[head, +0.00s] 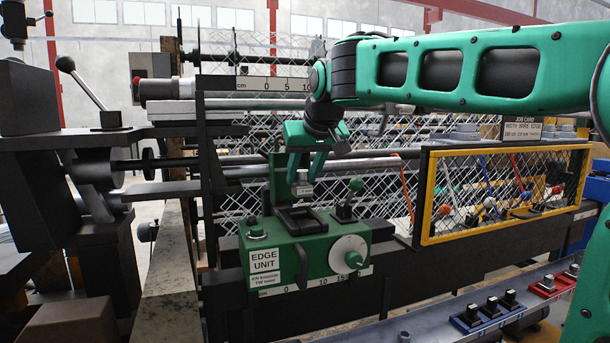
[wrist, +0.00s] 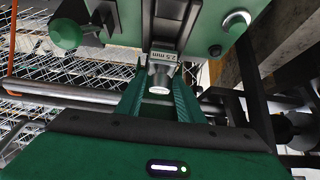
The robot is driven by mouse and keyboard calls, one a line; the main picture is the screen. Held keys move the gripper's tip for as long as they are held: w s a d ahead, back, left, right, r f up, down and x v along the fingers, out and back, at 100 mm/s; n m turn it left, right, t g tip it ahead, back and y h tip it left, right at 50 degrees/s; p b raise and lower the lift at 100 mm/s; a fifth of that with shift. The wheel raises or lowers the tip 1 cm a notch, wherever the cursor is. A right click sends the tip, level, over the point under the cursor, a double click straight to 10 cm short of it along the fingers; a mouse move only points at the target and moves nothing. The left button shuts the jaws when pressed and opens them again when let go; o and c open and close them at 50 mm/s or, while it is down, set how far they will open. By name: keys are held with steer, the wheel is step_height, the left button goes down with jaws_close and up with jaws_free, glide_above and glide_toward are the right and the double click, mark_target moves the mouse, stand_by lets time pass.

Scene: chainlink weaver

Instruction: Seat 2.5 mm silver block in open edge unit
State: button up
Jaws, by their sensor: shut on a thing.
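My green gripper (head: 303,172) is shut on the silver block (head: 302,188), which hangs below the fingertips. In the wrist view the gripper (wrist: 162,78) grips the block (wrist: 165,56), and its "2.5 mm" marking shows. The green edge unit (head: 284,263) stands below, with a dark open recess (head: 301,221) on its top. The block is above the back of this recess, apart from it as far as the head view shows. The edge unit (wrist: 208,12) also shows at the top of the wrist view.
A green-knobbed lever (head: 355,186) stands on the unit right of the recess, and a white dial (head: 348,254) is on its front. Chain-link mesh (head: 240,180) and bars lie behind. A yellow-framed panel (head: 424,200) stands to the right.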

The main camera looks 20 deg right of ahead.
mark_target(304, 196)
stand_by(0.4)
steer(key=shift+f, duration=3.4)
steer(key=o, duration=1.1)
steer(key=shift+o, duration=0.2)
steer(key=v, duration=1)
steer(key=shift+s+r, duration=0.2)
steer(key=shift+r, duration=0.05)
